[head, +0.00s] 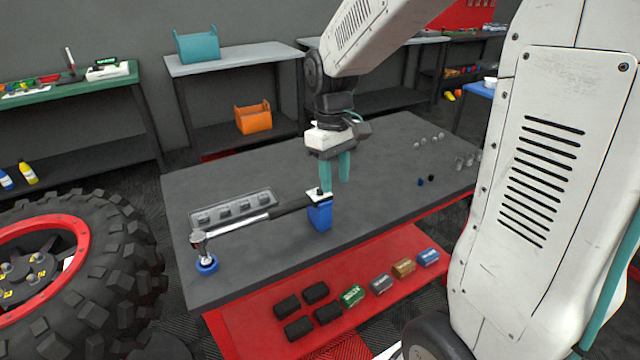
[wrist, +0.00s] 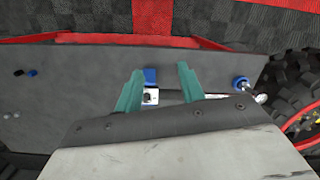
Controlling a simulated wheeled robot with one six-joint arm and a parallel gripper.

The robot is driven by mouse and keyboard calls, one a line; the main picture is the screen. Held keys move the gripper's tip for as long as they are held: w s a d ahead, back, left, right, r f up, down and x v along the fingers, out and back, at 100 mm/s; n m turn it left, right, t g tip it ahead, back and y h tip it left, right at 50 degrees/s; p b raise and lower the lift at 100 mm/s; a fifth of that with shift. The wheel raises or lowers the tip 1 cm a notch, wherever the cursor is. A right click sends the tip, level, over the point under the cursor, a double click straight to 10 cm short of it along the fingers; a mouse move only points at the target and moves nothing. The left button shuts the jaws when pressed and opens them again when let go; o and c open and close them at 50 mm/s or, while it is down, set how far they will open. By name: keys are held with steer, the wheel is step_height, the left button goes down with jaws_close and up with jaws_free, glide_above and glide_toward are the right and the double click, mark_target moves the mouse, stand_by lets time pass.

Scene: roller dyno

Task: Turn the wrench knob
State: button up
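A torque wrench (head: 240,222) with a silver shaft and black grip lies across the grey workbench (head: 400,180). Its head is over a round blue base (head: 207,265) at the left. The grip's right end meets a blue block (head: 320,215) with a white top, where a small dark knob-like part (head: 320,192) shows. My gripper (head: 335,182) is open and empty, pointing down above and slightly right of the block. In the wrist view the block's white top (wrist: 150,96) lies between the fingers, close to the left one, and the grip is partly hidden by the right finger.
A grey socket tray (head: 234,208) lies behind the wrench. Small dark and clear pieces stand at the bench's right. A red lower shelf (head: 250,325) holds black blocks and several small boxes. A large tyre (head: 110,250) stands at the left. The bench's middle right is clear.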

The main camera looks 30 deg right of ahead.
steer(key=w+d+f+n, duration=0.2)
steer(key=w+f, duration=0.1)
steer(key=w, duration=0.3)
steer(key=n+t, duration=0.1)
steer(key=n, duration=0.2)
glide_above(320, 188)
steer(key=shift+r, duration=0.3)
steer(key=shift+t, duration=0.3)
steer(key=shift+w+f+n, duration=0.1)
steer(key=shift+f+n, duration=0.05)
steer(key=shift+n, duration=0.25)
step_height(320, 188, down, 7)
steer(key=shift+f, duration=0.2)
jaws_close()
